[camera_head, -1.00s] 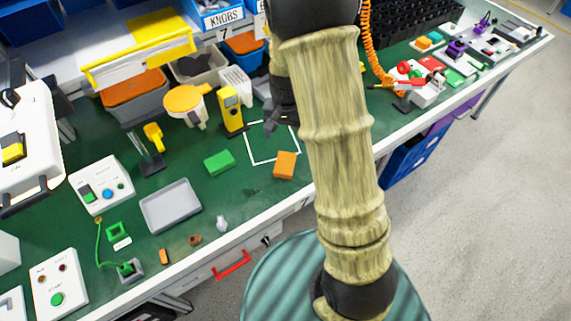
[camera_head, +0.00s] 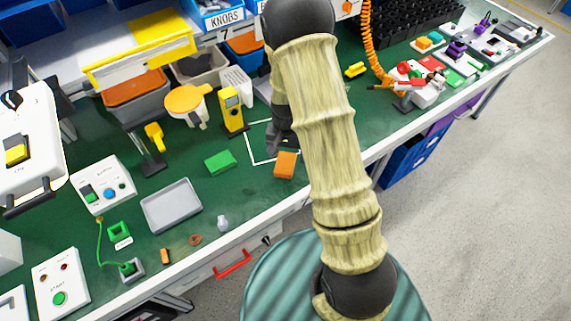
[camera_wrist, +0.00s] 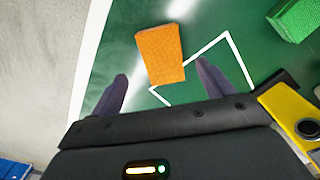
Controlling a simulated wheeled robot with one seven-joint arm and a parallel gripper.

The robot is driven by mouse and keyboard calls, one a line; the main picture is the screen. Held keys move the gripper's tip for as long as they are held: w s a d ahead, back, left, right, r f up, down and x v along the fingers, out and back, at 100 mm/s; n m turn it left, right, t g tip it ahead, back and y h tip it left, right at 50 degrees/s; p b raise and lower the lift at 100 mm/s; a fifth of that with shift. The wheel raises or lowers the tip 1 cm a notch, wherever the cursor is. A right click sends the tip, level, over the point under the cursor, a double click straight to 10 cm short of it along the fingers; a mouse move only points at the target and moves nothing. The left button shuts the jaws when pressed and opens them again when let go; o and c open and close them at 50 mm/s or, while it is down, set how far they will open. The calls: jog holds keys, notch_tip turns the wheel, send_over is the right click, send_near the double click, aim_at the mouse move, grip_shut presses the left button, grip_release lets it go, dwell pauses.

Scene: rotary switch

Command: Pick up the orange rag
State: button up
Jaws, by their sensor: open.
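The orange rag is a small block-like orange piece (camera_head: 285,165) on the green bench top, at the edge of a white square outline. It also shows in the wrist view (camera_wrist: 160,54), upper middle, ahead of and between my fingers. My gripper (camera_wrist: 164,88) is open and empty, with its two dark fingers spread either side of the rag's near end. In the head view my gripper (camera_head: 282,141) is just above and behind the rag, partly hidden by my arm. I cannot tell its exact height over the bench.
A green block (camera_head: 220,162) lies left of the rag, and a yellow meter (camera_head: 231,108) stands behind it. A grey tray (camera_head: 171,206) lies further left. The bench's white front edge (camera_head: 262,210) is close to the rag. Bare green surface surrounds the rag.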

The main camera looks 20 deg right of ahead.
aim_at(286, 163)
notch_tip(286, 163, down, 5)
jog(key=shift+w+a+r+p, duration=0.1)
jog(key=shift+w+p, duration=0.05)
jog(key=shift+p, duration=0.3)
jog(key=shift+c, duration=0.4)
jog(key=c, duration=1.1)
jog(key=shift+o, duration=0.2)
notch_tip(286, 163, up, 10)
jog(key=b, duration=0.1)
